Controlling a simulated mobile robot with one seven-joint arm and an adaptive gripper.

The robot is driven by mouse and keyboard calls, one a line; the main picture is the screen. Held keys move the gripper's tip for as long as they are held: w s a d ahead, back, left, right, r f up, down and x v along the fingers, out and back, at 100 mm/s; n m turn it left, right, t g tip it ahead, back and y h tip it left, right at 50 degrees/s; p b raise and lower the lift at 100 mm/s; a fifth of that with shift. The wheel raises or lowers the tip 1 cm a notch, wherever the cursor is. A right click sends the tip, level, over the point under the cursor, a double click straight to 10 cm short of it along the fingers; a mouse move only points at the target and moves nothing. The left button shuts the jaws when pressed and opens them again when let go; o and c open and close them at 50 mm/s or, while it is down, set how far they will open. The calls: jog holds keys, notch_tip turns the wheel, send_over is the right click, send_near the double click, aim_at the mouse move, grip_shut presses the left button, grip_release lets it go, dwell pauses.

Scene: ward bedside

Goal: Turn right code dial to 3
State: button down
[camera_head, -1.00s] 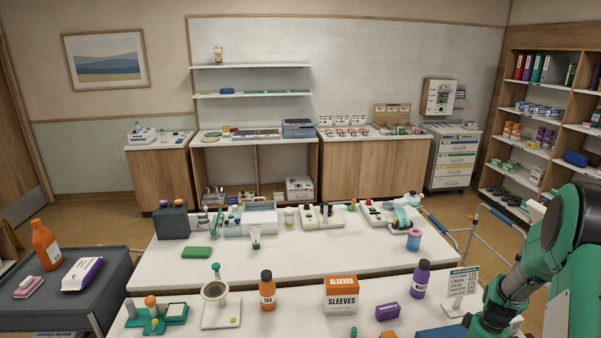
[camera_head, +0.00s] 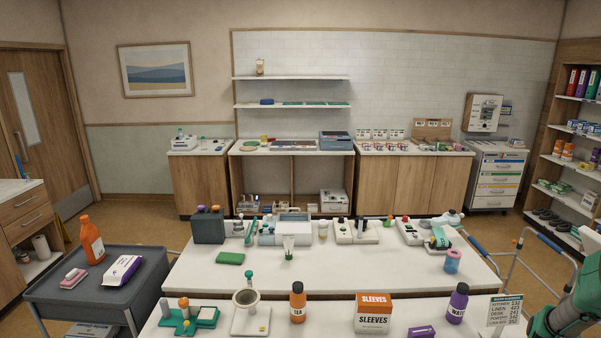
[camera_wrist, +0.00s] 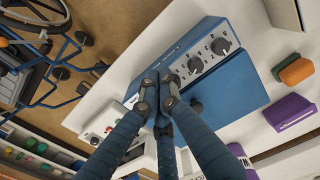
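The head view does not show the case or fingertips.
An orange block (camera_wrist: 295,70) and a purple box (camera_wrist: 289,112) lie right of the case. In the head view a sign (camera_head: 504,311) lists places with numbers. A SLEEVES box (camera_head: 373,313), a TEA bottle (camera_head: 297,301) and a purple bottle (camera_head: 457,302) stand on the near table.

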jog(key=shift+a, duration=0.3)
jog(key=shift+s, duration=0.45)
dwell(0.4)
jog(key=shift+r+p, duration=0.1)
jog(key=shift+p, duration=0.2)
notch_tip(320, 180, up, 6)
jog(key=p, duration=0.3)
dwell(0.4)
